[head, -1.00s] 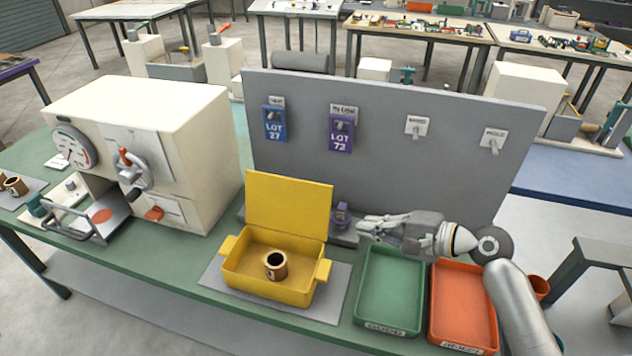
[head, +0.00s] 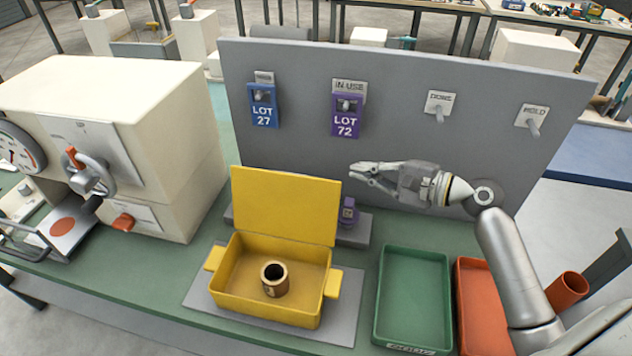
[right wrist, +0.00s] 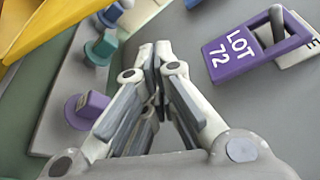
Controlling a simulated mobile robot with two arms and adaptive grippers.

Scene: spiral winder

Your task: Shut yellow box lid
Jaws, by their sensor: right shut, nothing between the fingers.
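The yellow box (head: 231,289) stands on a grey mat (head: 343,315) on the green bench. Its lid (head: 285,205) is open and stands nearly upright along the back edge. A brown cup-like piece (head: 275,281) with a dark hollow sits inside the box. My right gripper (head: 356,172) is to the right of the lid's top corner, in front of the grey panel, with its fingers pointing left. In the right wrist view the fingers (right wrist: 156,58) are shut and empty. A yellow part shows at the upper left there. My left gripper is not in view.
Behind the box, a grey rack (right wrist: 62,85) holds purple (right wrist: 88,108), teal (right wrist: 101,46) and blue pieces. A purple LOT 72 tag (head: 346,117) hangs on the grey panel (head: 300,70). Green (head: 378,310) and orange (head: 465,310) trays lie right; a cream machine (head: 150,100) stands left.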

